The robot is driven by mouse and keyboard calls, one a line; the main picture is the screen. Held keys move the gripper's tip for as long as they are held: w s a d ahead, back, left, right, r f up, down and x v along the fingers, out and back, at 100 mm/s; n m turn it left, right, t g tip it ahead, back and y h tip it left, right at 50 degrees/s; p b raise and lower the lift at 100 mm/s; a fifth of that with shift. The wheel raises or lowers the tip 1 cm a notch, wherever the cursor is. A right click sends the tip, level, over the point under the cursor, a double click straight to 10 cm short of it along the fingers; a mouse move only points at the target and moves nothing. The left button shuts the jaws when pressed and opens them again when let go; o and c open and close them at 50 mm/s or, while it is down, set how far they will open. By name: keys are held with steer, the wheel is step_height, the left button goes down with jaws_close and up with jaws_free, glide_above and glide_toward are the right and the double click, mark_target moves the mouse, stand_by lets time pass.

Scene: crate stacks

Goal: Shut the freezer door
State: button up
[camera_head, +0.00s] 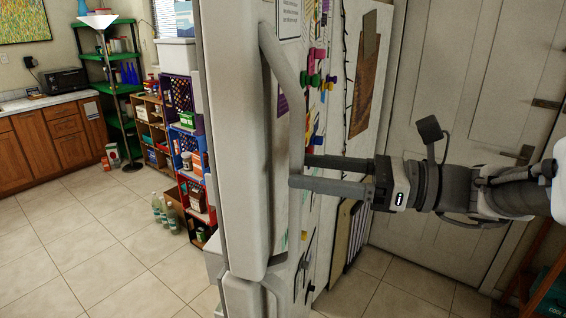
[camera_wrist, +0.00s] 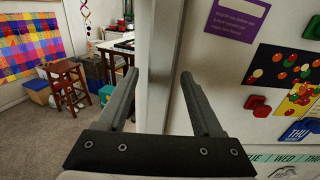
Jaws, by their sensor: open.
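The white freezer door (camera_head: 232,150) stands tall in the middle of the head view, seen nearly edge-on. Its long curved grey handle (camera_head: 285,85) runs down the front face. My gripper (camera_head: 298,171) comes in from the right, with its open fingers reaching to the handle's lower part. In the wrist view my gripper (camera_wrist: 158,82) shows two spread fingers, with a pale vertical bar (camera_wrist: 155,65) between them, seemingly the handle or door edge. I cannot tell whether either finger touches it. How far the door stands open is not clear.
Magnets (camera_head: 314,80) and papers cover the front face. A panelled door (camera_head: 450,80) is behind my arm. On the left, stacked crates (camera_head: 190,145), bottles (camera_head: 165,212) and a green shelf (camera_head: 118,88) stand beyond open tiled floor (camera_head: 80,240). A stool (camera_wrist: 65,85) shows in the wrist view.

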steer(key=shift+x, duration=1.3)
jaws_close()
stand_by(0.5)
